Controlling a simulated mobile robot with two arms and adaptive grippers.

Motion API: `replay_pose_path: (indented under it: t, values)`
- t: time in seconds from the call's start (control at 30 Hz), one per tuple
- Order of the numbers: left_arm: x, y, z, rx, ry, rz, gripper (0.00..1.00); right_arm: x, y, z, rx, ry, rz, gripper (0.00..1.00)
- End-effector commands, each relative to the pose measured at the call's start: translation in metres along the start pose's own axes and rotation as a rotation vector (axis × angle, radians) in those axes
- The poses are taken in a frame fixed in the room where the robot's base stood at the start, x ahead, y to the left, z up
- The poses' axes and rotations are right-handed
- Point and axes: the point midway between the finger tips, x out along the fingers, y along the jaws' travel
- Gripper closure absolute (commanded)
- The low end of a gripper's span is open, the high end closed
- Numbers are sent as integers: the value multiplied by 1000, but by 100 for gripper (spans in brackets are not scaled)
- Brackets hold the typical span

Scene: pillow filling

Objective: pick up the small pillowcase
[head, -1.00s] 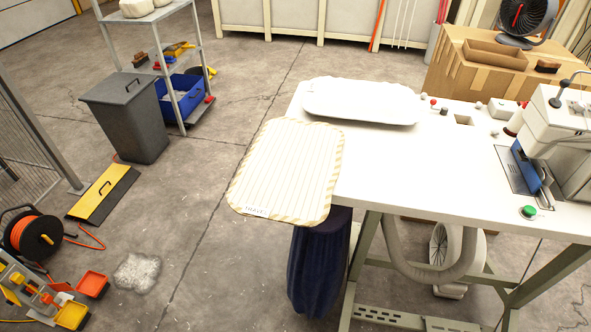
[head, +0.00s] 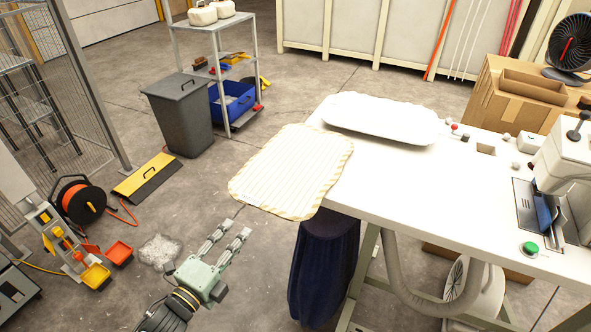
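The small pillowcase (head: 290,170), a flat cream piece with thin stripes and a tan-patterned border, lies at the left end of the white table (head: 400,185). Its left part hangs out past the table's edge. My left gripper (head: 234,230) is below and left of it in the head view, with its two fingers spread and nothing between them. The fingers point up toward the pillowcase's near left corner and are apart from it. My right gripper is not in view.
A white, puffy-edged piece (head: 382,118) lies behind the pillowcase on the table. A sewing machine (head: 565,165) and green button (head: 529,249) are at the right. A dark blue bag (head: 322,265) hangs under the table's left end. Floor left of the table is open.

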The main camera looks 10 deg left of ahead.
Motion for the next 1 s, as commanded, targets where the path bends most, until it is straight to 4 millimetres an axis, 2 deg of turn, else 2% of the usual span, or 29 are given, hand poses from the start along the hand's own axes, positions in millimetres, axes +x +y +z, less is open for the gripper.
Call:
replay_pose_path:
  t: [0.2, 0.8, 1.0]
  values:
    - [26, 1, 0, -2, 0, -2, 66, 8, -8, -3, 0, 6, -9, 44]
    - [97, 2, 0, -3, -1, -1, 66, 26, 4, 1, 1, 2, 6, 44]
    - [114, 2, 1, -3, -2, 1, 66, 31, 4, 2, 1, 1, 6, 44]
